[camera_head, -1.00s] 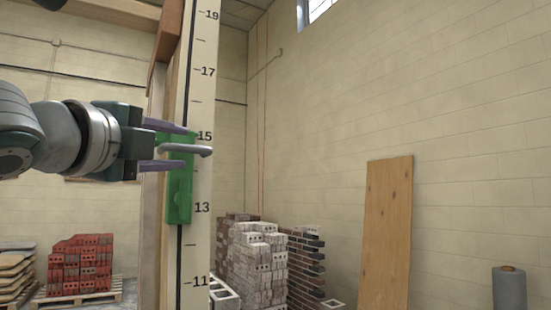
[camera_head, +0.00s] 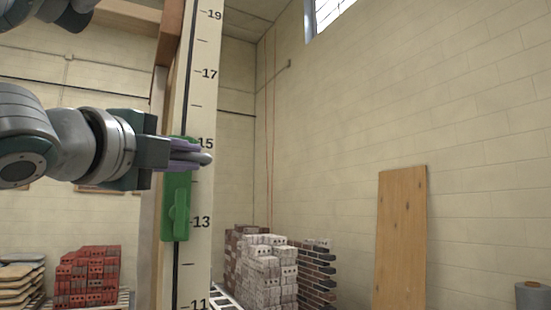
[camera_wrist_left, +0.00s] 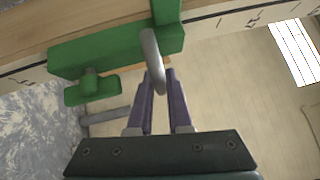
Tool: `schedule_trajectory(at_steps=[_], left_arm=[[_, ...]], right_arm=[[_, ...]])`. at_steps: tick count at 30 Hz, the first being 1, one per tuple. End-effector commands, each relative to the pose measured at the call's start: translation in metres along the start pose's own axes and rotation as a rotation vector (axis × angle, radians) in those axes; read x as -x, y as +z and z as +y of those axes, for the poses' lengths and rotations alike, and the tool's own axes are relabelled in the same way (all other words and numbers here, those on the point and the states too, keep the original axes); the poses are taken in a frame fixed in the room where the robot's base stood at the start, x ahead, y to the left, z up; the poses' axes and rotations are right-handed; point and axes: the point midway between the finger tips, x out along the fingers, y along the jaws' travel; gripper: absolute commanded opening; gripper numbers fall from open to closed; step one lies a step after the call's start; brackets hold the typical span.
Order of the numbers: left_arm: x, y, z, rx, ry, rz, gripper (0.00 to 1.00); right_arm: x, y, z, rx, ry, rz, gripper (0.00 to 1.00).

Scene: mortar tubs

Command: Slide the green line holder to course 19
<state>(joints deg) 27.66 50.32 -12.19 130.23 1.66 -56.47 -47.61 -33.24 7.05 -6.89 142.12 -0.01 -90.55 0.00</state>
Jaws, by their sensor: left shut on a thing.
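The green line holder (camera_head: 173,200) sits on a pale upright board (camera_head: 204,115) with a numbered course scale. Its top edge is about level with mark 15 and its bottom is a little below mark 13. Mark 19 is near the top of the head view. My left gripper (camera_head: 190,154) is shut on the holder's grey handle (camera_head: 207,160), near the holder's upper end; its purple fingers partly hide the handle. In the left wrist view the fingers (camera_wrist_left: 161,82) meet at the grey handle (camera_wrist_left: 151,45), beside the green body (camera_wrist_left: 110,50). My right gripper is not in view.
A wooden beam (camera_head: 168,38) stands beside the board above the holder. Red bricks (camera_head: 88,275), grey block stacks (camera_head: 268,270) and a leaning wooden panel (camera_head: 401,235) stand in the background. The board's face above the holder looks clear.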

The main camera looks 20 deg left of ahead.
Motion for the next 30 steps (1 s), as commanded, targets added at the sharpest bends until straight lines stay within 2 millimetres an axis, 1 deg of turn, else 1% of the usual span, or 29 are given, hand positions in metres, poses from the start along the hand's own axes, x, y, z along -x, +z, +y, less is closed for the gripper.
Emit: schedule_trajectory(at_steps=[1,2,3,30], left_arm=[[0.0,0.0,0.0,0.0,0.0,0.0,0.04],[0.0,0.0,0.0,0.0,0.0,0.0,0.01],[0.0,0.0,0.0,0.0,0.0,0.0,0.0],[-0.0003,0.0003,0.0004,0.0,0.001,-0.001,0.0]], right_arm=[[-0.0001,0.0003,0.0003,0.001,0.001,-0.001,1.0],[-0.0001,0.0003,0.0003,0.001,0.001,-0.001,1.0],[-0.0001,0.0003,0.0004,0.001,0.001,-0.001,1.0],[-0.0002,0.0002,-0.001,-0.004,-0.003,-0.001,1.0]])
